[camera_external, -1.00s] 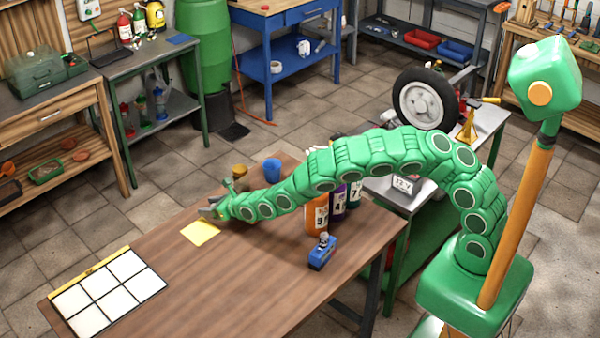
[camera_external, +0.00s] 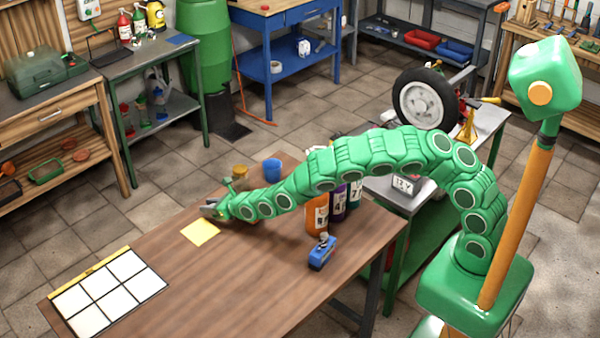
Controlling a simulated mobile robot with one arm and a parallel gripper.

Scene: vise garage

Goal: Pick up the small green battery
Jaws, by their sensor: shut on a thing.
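My gripper (camera_external: 211,209) is low over the brown workbench (camera_external: 250,290), just behind a yellow sheet (camera_external: 200,232). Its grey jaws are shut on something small. I take this to be the small green battery, but it is hidden between the jaws or too small to make out against my green arm. I cannot tell whether it touches the bench or is lifted. No other green battery shows on the bench.
A white grid board (camera_external: 70,303) lies at the bench's left end. A blue cup (camera_external: 272,170) and a golden-brown thing (camera_external: 240,171) stand behind my arm. Several bottles (camera_external: 316,213) and a blue tool (camera_external: 322,253) stand at the right. The front middle is clear.

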